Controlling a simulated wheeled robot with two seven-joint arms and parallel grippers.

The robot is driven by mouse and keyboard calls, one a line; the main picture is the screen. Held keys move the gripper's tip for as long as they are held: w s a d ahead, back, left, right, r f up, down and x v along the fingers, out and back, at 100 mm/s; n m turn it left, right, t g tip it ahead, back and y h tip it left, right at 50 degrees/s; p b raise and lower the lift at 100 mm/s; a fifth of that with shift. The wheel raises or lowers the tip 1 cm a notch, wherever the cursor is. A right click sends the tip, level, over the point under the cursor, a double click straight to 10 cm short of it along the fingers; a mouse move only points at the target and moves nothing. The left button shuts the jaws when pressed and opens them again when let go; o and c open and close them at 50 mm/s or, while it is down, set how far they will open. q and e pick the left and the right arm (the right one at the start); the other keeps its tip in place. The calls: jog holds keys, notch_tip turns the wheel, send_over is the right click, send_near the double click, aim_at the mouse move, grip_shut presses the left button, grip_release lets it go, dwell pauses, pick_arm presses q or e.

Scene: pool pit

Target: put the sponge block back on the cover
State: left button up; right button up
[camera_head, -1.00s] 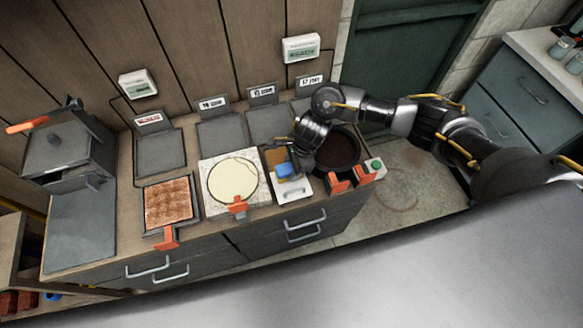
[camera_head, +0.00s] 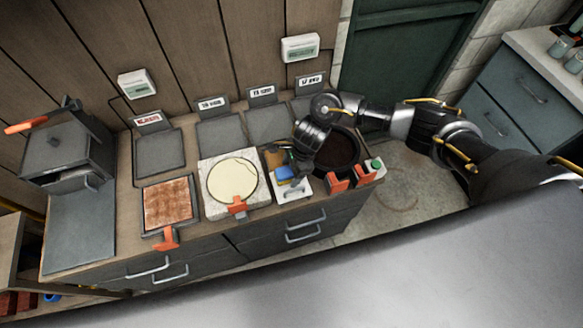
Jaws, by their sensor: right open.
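A small blue block (camera_head: 285,173), which looks like the sponge block, sits at the right part of the counter, over a white plate (camera_head: 293,193) that may be the cover. A yellow-brown piece (camera_head: 274,158) shows just behind the block. My right gripper (camera_head: 296,172) points down right at the block, its jaws open. Whether its fingers touch the block or stand around it is too small to tell. My left gripper is not in view.
A round dark pan (camera_head: 337,150) stands right beside my right gripper, with orange handles (camera_head: 338,185) in front. A pale disc on a speckled slab (camera_head: 211,208) and a reddish-brown square tray (camera_head: 168,203) lie to the left. Tilted label plates line the back.

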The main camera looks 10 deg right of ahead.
jog(key=shift+r, duration=0.5)
jog(key=b+v, duration=0.1)
jog(key=v, duration=1)
jog(key=shift+r, duration=0.15)
jog(key=shift+d, duration=0.1)
